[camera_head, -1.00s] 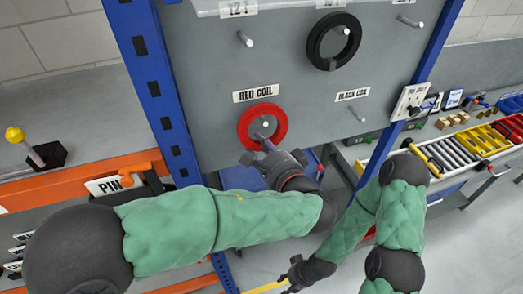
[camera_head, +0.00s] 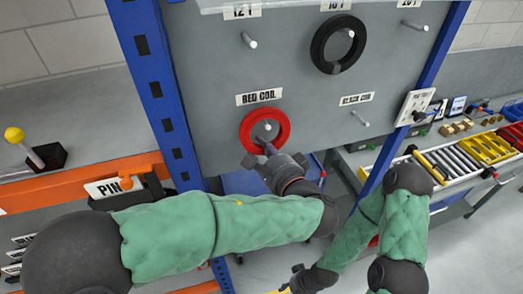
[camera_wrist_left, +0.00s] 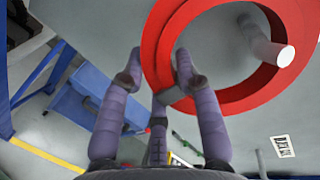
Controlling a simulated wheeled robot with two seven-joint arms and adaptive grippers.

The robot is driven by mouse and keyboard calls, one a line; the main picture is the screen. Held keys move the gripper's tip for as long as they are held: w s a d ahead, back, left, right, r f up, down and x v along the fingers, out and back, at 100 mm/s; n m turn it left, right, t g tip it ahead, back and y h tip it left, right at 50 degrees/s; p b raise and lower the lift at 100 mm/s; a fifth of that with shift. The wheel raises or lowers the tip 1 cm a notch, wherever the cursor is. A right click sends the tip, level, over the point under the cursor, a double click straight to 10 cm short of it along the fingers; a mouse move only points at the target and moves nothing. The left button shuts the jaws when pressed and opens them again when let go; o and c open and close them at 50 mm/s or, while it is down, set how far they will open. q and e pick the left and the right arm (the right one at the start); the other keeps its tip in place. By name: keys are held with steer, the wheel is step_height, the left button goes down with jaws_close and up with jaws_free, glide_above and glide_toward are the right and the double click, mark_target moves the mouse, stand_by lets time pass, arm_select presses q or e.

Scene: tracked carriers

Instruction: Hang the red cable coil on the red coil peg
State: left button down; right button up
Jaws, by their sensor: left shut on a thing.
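The red cable coil (camera_head: 246,137) is a thick red ring held upright at the grey board, just under the "RED COIL" label (camera_head: 259,97). The red coil peg (camera_head: 267,127) shows inside the ring's opening. In the left wrist view, the peg (camera_wrist_left: 264,41) pokes through the red ring (camera_wrist_left: 163,45), and its pale tip overlaps the ring's inner edge. My left gripper (camera_head: 266,148) is shut on the coil's lower rim, one finger outside and one inside, also seen in the left wrist view (camera_wrist_left: 157,70). My right gripper (camera_head: 296,277) is low in the head view, its fingers unclear.
A black coil (camera_head: 319,45) hangs on an upper peg. An empty peg (camera_head: 360,118) stands below the "BLACK COIL" label (camera_head: 356,98). Another bare peg (camera_head: 249,40) is at upper left. Blue posts (camera_head: 160,95) flank the board. A bench with coloured bins (camera_head: 487,148) stands at right.

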arm_select(q)
steer(key=c, duration=0.8)
jaws_free()
steer(key=shift+s, duration=0.15)
steer(key=v, duration=1.1)
steer(key=shift+s+d, duration=0.2)
steer(key=shift+s, duration=0.15)
